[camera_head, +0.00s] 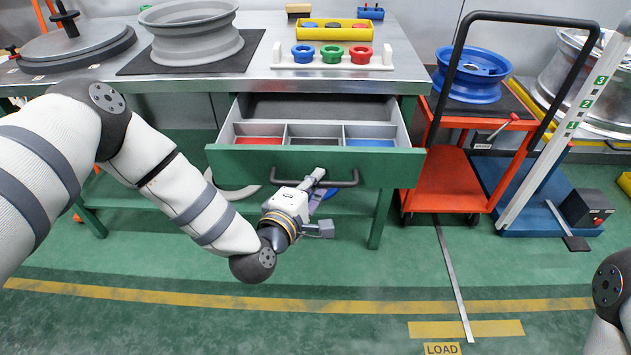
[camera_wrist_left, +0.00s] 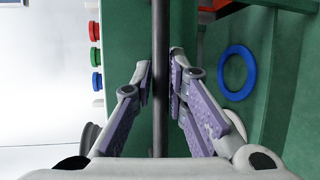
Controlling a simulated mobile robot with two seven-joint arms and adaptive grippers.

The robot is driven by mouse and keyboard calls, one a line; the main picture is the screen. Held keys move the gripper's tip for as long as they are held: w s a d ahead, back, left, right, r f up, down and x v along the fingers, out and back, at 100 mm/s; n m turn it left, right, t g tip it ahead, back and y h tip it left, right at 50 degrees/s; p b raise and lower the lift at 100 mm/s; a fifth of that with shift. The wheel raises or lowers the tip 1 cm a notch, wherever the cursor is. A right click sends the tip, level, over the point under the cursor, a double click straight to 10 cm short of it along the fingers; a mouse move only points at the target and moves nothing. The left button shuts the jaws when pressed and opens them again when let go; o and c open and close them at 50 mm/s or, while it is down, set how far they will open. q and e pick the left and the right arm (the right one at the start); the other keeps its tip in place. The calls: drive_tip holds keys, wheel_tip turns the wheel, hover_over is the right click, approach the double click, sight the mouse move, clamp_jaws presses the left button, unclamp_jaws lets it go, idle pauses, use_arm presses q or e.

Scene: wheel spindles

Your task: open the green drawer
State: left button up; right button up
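The green drawer (camera_head: 225,162) stands open under the workbench, pulled out toward me with its inside showing. Inside are grey compartments, one with a red floor at the left, a grey one in the middle and a blue one at the right. A dark bar handle (camera_head: 345,184) crosses its green front. My left gripper (camera_head: 316,184) is at the handle. In the left wrist view the purple-padded fingers (camera_wrist_left: 160,75) lie close on both sides of the handle bar (camera_wrist_left: 160,30), closed around it. My right gripper is out of view; only part of that arm shows at the lower right.
The workbench top (camera_head: 290,90) carries a grey wheel rim (camera_head: 195,45), a rack of coloured rings (camera_head: 332,55) and a yellow tray (camera_head: 335,33). A red cart (camera_head: 445,180) stands right of the drawer. The floor in front is clear. A blue ring (camera_wrist_left: 238,73) shows beside the handle.

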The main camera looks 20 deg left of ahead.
use_arm(q)
drive_tip(key=shift+o, duration=0.8)
drive_tip(key=v, duration=1.2)
drive_tip(key=shift+s+d+f, duration=0.1)
drive_tip(key=shift+f, duration=0.05)
drive_tip(key=s+d+f+m+g+p, duration=0.1)
drive_tip(key=s+f+m+g, duration=0.3)
drive_tip(key=s, duration=0.3)
drive_tip(key=s+d+f+m+g+h+p, duration=0.1)
drive_tip(key=s+f+m+g+p, duration=0.1)
drive_tip(key=s+f+m+g, duration=0.35)
drive_tip(key=s+d+f+m+g+p, duration=0.1)
drive_tip(key=s+f+m+g, duration=0.1)
drive_tip(key=s, duration=0.6)
drive_tip(key=s+a+m+g+y, duration=0.1)
drive_tip(key=s+a+m+g, duration=0.1)
drive_tip(key=s, duration=0.6)
drive_tip(key=s+a+m+g+y+p, duration=0.1)
drive_tip(key=s+a+m+g+y, duration=0.1)
drive_tip(key=s+a, duration=0.4)
drive_tip(key=shift+s+a+r+m+g, duration=0.35)
drive_tip(key=shift+s+m+g, duration=0.5)
drive_tip(key=shift+s+g, duration=0.35)
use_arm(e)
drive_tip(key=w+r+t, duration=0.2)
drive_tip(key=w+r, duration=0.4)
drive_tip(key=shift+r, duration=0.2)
